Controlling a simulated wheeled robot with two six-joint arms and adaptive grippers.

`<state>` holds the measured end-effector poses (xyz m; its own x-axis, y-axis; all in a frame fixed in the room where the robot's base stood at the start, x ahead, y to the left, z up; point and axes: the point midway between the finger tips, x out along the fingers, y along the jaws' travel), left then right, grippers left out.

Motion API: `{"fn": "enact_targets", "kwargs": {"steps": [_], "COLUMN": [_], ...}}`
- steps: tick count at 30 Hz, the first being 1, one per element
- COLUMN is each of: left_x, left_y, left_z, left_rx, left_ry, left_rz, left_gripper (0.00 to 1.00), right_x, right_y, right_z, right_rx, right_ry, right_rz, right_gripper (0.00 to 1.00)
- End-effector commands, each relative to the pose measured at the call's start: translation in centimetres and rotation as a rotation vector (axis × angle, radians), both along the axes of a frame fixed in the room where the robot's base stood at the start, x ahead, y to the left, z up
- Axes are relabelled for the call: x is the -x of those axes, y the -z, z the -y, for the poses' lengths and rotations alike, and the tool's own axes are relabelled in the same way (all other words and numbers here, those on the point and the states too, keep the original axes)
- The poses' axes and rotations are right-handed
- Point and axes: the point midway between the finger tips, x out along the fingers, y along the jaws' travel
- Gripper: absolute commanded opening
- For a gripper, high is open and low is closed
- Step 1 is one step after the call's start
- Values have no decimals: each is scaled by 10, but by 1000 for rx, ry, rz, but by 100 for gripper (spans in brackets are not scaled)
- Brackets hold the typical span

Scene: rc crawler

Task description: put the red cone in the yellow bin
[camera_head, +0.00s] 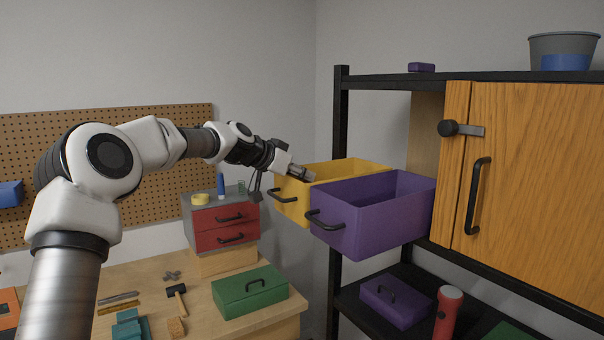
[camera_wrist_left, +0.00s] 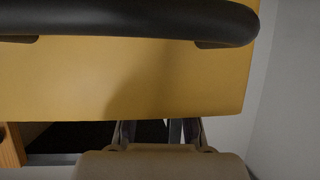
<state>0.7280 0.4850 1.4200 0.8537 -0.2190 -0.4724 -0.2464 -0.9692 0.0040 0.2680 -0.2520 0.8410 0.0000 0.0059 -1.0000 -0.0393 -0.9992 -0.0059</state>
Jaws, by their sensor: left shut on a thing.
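The yellow bin (camera_head: 345,166) sticks out from the shelf, open at the top, with a black handle on its front. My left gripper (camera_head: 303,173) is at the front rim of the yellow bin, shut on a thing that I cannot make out. In the left wrist view the yellow front panel (camera_wrist_left: 120,80) and its black handle fill the upper part. The fingers (camera_wrist_left: 160,131) show at the panel's edge, their tips hidden. No red cone shows in either view. My right gripper is out of view.
An open purple bin (camera_head: 365,220) sticks out right beside the yellow one. A closed wooden cabinet door (camera_head: 530,180) stands to the right. Below are a red flashlight (camera_head: 447,312) and a purple box (camera_head: 393,303). The workbench holds a green box (camera_head: 250,292) and red drawers (camera_head: 222,227).

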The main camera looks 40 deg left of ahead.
Motion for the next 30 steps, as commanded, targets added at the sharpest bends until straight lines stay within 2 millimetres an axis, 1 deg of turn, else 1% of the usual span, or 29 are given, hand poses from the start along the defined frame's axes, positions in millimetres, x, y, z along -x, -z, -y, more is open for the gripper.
{"fn": "enact_targets", "kwargs": {"steps": [2,3,4,5,13,17,20,27,29,30], "left_x": [0,0,0,0,0,7,22,79,85,90], "left_y": [0,0,0,0,0,-3,-11,-41,-38,-42], "left_z": [0,0,0,0,0,-2,-6,-21,-23,-24], "left_rx": [0,0,0,0,0,2,2,2,0,-1], "left_ry": [0,0,0,0,0,-1,0,0,0,0], "left_rz": [-1,-1,-1,-1,0,2,5,6,4,4], "left_gripper": [0,33,44,50,50,50,50,50,50,50], "right_x": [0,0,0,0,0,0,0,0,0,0], "right_y": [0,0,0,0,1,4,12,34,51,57], "right_z": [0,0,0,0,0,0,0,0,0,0], "right_rx": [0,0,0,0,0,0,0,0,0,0], "right_ry": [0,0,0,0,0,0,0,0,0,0], "right_rz": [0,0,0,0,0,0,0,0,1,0], "right_gripper": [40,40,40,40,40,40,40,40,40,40]}}
